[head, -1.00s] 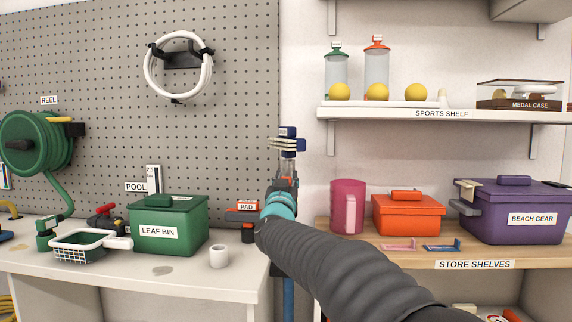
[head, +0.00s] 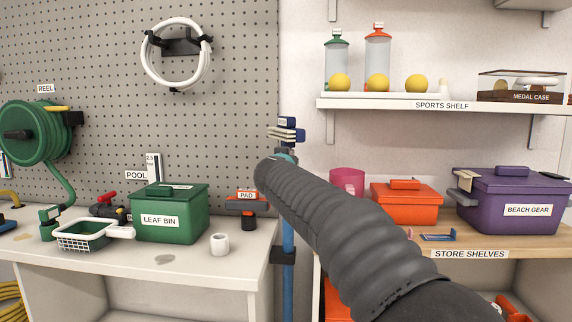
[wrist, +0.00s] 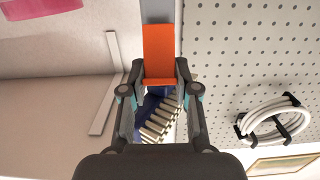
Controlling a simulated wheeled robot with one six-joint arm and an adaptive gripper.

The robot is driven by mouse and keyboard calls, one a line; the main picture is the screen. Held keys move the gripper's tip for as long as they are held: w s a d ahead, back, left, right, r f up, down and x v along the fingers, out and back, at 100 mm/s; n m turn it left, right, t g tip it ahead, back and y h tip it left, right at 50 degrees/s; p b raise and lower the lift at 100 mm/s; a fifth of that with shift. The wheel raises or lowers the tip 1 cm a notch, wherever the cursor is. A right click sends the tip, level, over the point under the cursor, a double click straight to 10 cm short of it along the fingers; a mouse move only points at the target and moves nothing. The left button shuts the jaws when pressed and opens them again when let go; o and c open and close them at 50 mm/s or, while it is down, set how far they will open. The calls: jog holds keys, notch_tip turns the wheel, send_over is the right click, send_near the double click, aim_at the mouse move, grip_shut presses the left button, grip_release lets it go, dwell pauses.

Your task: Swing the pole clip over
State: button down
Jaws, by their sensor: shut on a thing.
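My gripper (wrist: 159,72) is shut on an orange piece (wrist: 158,48), which looks like the pole clip, with a finger on each side of it. A grey strip runs beyond the orange piece in the wrist view. A brush head (head: 286,133), blue with cream bristles, stands at the pole's top. It also shows between my fingers in the wrist view (wrist: 158,118). The blue pole (head: 288,225) stands upright at the bench's right end. In the head view my arm hides most of the gripper and the clip.
The left bench (head: 120,265) holds a green leaf bin (head: 170,213), a white-rimmed basket (head: 85,233) and a white cup (head: 220,244). A pink mug (head: 347,180), orange box (head: 407,207) and purple box (head: 520,200) stand on the right shelf. A white hose ring (head: 150,55) hangs on the pegboard.

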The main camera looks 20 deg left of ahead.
jog(key=shift+w+a+r+g+h, duration=0.1)
jog(key=shift+w+r+g+h, duration=0.25)
jog(key=shift+g, duration=0.55)
jog(key=c, duration=0.8)
grip_release()
jog(key=shift+f, duration=0.1)
jog(key=shift+c, duration=0.2)
jog(key=v, duration=1.2)
